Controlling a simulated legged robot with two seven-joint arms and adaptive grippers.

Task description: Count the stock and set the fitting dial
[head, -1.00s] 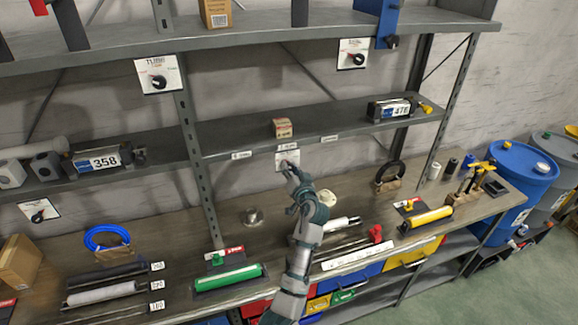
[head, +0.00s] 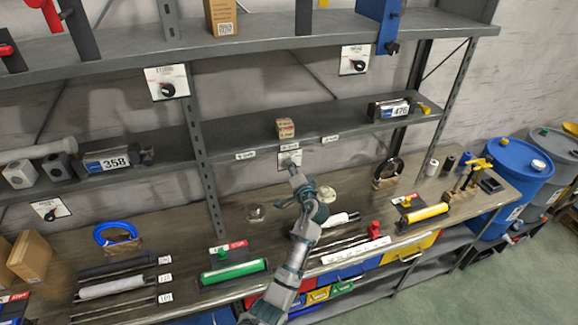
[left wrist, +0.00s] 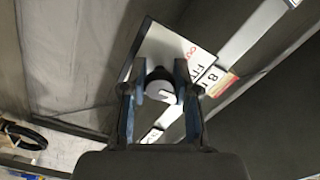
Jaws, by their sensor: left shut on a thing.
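My left gripper (head: 293,168) is at a small white dial plate (head: 290,157) under the front edge of the middle shelf. In the left wrist view the fingers (left wrist: 160,92) are shut on the dial's round knob (left wrist: 158,88), which shows a pale face with a dark mark. The plate (left wrist: 172,48) lies behind it, its printing partly hidden. One brown box (head: 285,128) stands on the shelf above this dial. Other dials with black knobs are at the upper left (head: 166,82), upper right (head: 355,60) and lower left (head: 50,210). My right gripper is not in view.
The middle shelf (head: 240,134) carries units marked 358 (head: 107,162) and 476 (head: 395,110). The bench below holds a green roller (head: 235,273), a yellow roller (head: 427,213), a blue coil (head: 115,234) and rods.

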